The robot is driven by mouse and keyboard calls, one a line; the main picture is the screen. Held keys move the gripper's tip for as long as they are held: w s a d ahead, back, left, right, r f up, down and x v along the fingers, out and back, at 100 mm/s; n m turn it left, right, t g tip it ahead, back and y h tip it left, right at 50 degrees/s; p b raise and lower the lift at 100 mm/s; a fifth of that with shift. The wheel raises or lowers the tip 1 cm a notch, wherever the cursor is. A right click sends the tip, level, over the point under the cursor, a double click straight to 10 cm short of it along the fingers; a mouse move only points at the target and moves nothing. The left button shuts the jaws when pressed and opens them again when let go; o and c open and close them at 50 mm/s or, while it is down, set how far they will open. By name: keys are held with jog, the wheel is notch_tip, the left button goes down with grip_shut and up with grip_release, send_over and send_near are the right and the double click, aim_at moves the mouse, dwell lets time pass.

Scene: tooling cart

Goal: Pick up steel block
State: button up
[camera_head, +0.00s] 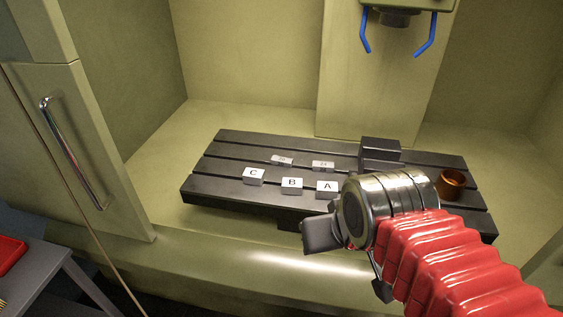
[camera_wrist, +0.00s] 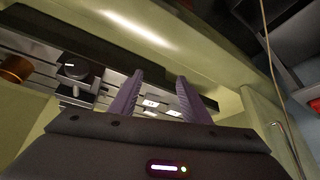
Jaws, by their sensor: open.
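Three small pale blocks lettered C (camera_head: 253,176), B (camera_head: 291,185) and A (camera_head: 326,188) stand in a row near the front of the dark slotted machine table (camera_head: 222,196). I cannot tell which of them, if any, is the steel block. In the wrist view, my gripper (camera_wrist: 160,76) has its two purple-grey fingers apart with nothing held between them. Small pale pieces show beyond the fingers. In the head view, my arm covers the table's front right part, and the fingertips are not clear.
Two small labels (camera_head: 322,165) lie behind the lettered blocks. A dark raised block (camera_head: 380,149) stands at the table's back right, with a copper-coloured cup (camera_head: 451,184) beside it. A spindle head with blue nozzles (camera_head: 397,18) hangs above. The cabinet door (camera_head: 85,150) is at left.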

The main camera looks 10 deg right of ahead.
jog(key=o, duration=0.8)
jog(key=shift+m, duration=0.6)
jog(key=w+r, duration=0.1)
jog(key=w, duration=0.1)
jog(key=w+r, duration=0.1)
jog(key=w, duration=0.2)
jog(key=w+r, duration=0.1)
jog(key=w, duration=0.1)
jog(key=shift+w+d+r, duration=0.15)
jog(key=shift+d+r, duration=0.05)
jog(key=shift+r, duration=0.1)
jog(key=w+a+f+m, duration=0.1)
jog(key=w, duration=0.9)
jog(key=w+a+f+m+g+h, duration=0.1)
jog(key=w+m, duration=0.1)
jog(key=w, duration=0.8)
jog(key=w+a+f+m+h, duration=0.1)
jog(key=w, duration=0.9)
jog(key=shift+w+a+f+g, duration=0.1)
jog(key=shift+w+f+g, duration=0.1)
jog(key=shift+f+g, duration=0.2)
send_over(282, 161)
jog(key=s+a, duration=0.1)
jog(key=shift+s+a+f, duration=0.1)
jog(key=shift+f, duration=1.9)
jog(key=shift+s+a+f, duration=0.1)
jog(key=shift+f, duration=1.9)
